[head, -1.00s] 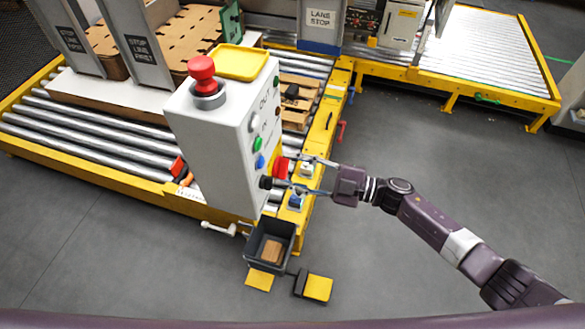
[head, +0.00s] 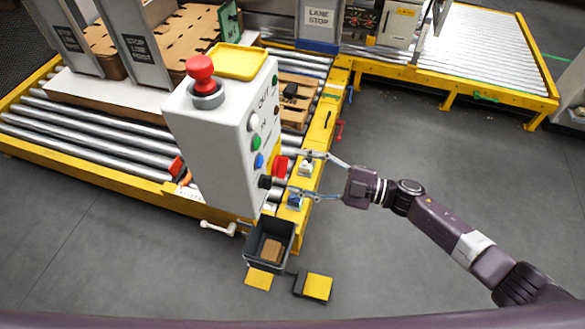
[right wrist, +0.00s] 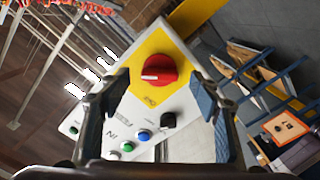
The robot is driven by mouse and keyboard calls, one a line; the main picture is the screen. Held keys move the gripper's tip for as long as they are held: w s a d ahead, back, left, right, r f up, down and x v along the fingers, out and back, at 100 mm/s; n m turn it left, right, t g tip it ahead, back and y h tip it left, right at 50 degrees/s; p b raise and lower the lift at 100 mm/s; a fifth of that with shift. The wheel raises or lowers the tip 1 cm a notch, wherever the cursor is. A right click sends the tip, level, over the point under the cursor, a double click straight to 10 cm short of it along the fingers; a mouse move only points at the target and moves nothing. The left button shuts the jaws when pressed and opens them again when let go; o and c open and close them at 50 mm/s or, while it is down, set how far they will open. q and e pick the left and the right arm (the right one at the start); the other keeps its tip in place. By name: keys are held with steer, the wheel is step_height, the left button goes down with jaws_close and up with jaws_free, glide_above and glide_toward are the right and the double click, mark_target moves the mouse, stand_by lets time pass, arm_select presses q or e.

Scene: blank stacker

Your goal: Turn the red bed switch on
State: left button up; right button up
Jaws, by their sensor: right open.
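The red bed switch is a round red rotary knob (right wrist: 160,70) with a white pointer mark, on a yellow plate (right wrist: 148,42) in the right wrist view. Its pointer lies roughly level, toward the left of that view; I cannot read the label beside it. In the head view the red knob (head: 280,166) sticks out from the right face of the white control box (head: 205,140). My right gripper (head: 298,173) is open and empty, its fingers spread to either side in front of the knob, apart from it. My left gripper is not in view.
A black knob (right wrist: 168,120), a blue button (right wrist: 143,135) and a green button (right wrist: 127,146) sit close to the switch. A red mushroom button (head: 201,72) and a yellow tray (head: 238,62) top the box. A dark bin (head: 290,229) stands below. The floor at right is clear.

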steer(key=v, duration=0.9)
steer(key=shift+d, duration=0.15)
steer(key=w+d+f+m+t+h, duration=0.25)
steer(key=f+m+h, duration=0.2)
steer(key=f, duration=0.35)
steer(key=w+d+f+m+t+h, duration=0.2)
steer(key=d+f+m+t+h, duration=0.3)
steer(key=f, duration=0.4)
steer(key=s+d+f+m+g+h, duration=0.1)
steer(key=s+d+f+m+h, duration=0.15)
steer(key=s+f, duration=0.4)
steer(key=s+d+f+m+g+h, duration=0.2)
steer(key=s+d+f+m, duration=0.1)
steer(key=f, duration=0.6)
steer(key=s+d+f+m+g+h, duration=0.1)
steer(key=s+f+m+g+h, duration=0.2)
steer(key=s+f, duration=1)
steer(key=s+a+f+m+g, duration=0.1)
steer(key=s+f+g, duration=0.1)
steer(key=s, duration=0.9)
steer(key=s+a+f+m+g, duration=0.1)
steer(key=s+g, duration=0.3)
steer(key=s, duration=0.8)
steer(key=shift+s+a+f+m, duration=0.25)
steer(key=shift+f+m, duration=0.15)
steer(key=shift+f, duration=0.05)
